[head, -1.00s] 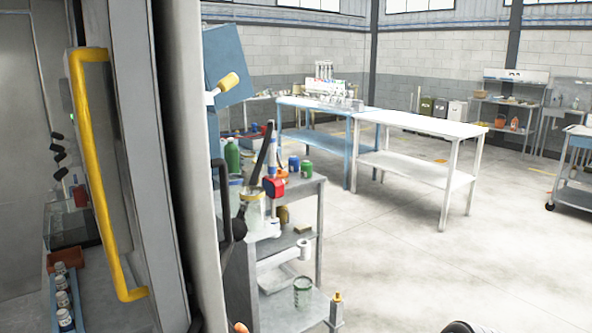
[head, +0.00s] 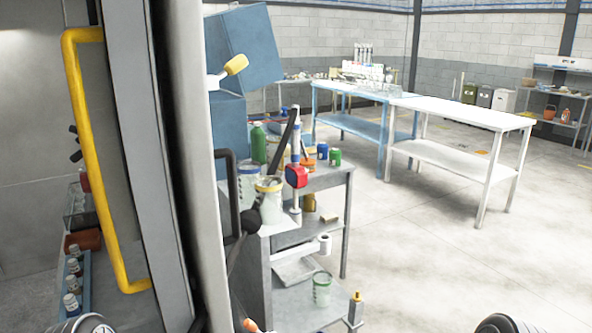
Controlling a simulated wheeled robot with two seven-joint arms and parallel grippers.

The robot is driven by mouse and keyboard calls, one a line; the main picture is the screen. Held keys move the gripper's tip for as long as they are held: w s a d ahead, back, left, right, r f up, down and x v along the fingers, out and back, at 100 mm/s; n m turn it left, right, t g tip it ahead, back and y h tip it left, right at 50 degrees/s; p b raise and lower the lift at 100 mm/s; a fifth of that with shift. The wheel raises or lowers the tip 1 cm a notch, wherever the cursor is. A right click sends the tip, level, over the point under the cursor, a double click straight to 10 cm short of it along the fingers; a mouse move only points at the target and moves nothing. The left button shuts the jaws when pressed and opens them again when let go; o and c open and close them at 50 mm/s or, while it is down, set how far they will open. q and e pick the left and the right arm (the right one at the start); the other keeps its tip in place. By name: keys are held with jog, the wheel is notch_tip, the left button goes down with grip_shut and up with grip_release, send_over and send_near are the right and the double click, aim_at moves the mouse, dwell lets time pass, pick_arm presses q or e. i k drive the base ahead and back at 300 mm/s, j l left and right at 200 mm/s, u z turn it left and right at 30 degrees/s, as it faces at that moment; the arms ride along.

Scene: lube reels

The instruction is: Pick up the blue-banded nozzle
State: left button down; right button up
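I cannot make out a blue-banded nozzle for certain. A slim upright white tool with blue on it (head: 295,142) stands among the items on the grey cart, behind a red-fronted part (head: 297,176); I cannot tell whether it is a nozzle. Several upright pale pieces stand in a rack (head: 363,62) on the far blue table, too small to tell apart. Neither gripper shows. Only rounded metal parts, likely of my arms, show at the bottom edge, left and right of centre.
A large grey panel edge with a yellow handle (head: 75,110) fills the near left. The grey cart (head: 330,180) with jars and cans stands beyond it. A white table (head: 465,113) adjoins the blue table (head: 345,122). The floor at right is clear.

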aim_at(295, 175)
jog(key=i+l+z, duration=0.65)
jog(key=z, duration=0.15)
jog(key=i+l+z, duration=0.1)
jog(key=i+z, duration=0.3)
jog(key=i+l+z, duration=0.1)
jog(key=i, duration=0.8)
jog(key=i+l+z, duration=0.1)
jog(key=i, duration=0.8)
jog(key=i+u, duration=0.8)
jog(key=i+l+u, duration=0.25)
jog(key=i+u, duration=0.15)
jog(key=i+j+u, duration=0.1)
jog(key=u, duration=0.35)
jog(key=i+u, duration=0.25)
jog(key=u, duration=0.2)
jog(key=i+u, duration=0.2)
jog(key=u, duration=0.25)
jog(key=i+l+u, duration=0.1)
jog(key=u, duration=0.35)
jog(key=i+l+u, duration=0.15)
jog(key=i+u, duration=0.15)
jog(key=u, duration=0.15)
jog(key=i+l+u, duration=0.1)
jog(key=u, duration=0.35)
jog(key=i+l+u, duration=0.2)
jog(key=u, duration=0.2)
jog(key=i+l+u, duration=0.35)
jog(key=k+j, duration=0.1)
